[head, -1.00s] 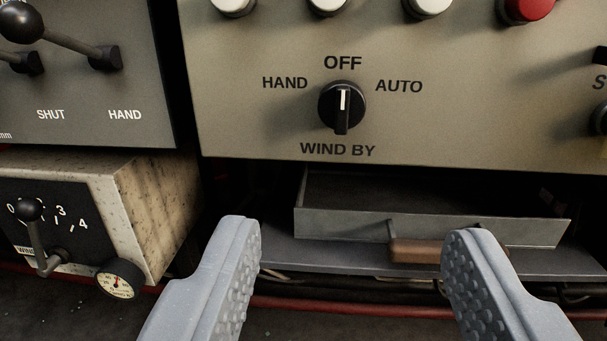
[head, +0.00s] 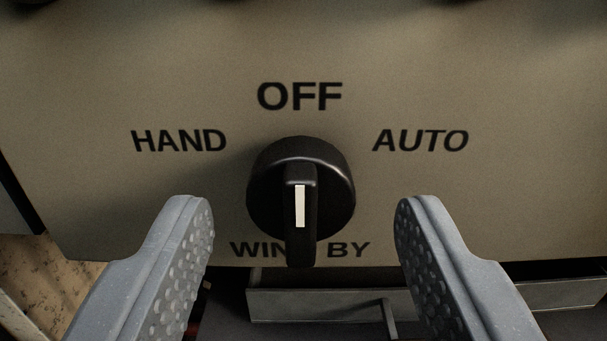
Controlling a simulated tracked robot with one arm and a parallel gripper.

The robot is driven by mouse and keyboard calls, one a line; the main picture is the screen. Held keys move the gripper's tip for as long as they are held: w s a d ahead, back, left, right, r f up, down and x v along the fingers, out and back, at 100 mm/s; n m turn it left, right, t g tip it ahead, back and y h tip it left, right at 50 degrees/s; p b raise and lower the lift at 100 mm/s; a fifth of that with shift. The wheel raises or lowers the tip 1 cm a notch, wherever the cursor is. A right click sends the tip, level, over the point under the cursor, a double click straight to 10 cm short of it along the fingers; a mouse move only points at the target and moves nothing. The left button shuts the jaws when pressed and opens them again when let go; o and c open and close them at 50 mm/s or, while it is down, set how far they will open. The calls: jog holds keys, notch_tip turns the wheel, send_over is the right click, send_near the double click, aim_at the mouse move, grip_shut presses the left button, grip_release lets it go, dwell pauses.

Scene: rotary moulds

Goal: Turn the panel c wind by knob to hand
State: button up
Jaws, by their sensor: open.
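The black wind by knob (head: 264,196) is on the beige panel (head: 500,185) in the middle of the head view. Its white line is upright, in line with the OFF label (head: 300,96). The HAND label (head: 179,141) is to the upper left of the knob and the AUTO label (head: 420,140) to the upper right. The WIND BY label is partly hidden by the knob's grip bar. My gripper (head: 304,218) is open and empty. Its fingers are left and right of the knob in the picture, with a gap on each side.
Below the panel is a grey metal tray (head: 340,304) with an upright handle bracket (head: 388,318). A pale speckled box (head: 40,280) shows at the lower left. The panel face around the knob is clear.

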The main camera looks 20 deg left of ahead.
jog(key=shift+w+a, duration=0.15)
jog(key=shift+w, duration=0.25)
jog(key=c, duration=1)
jog(key=shift+o, duration=0.2)
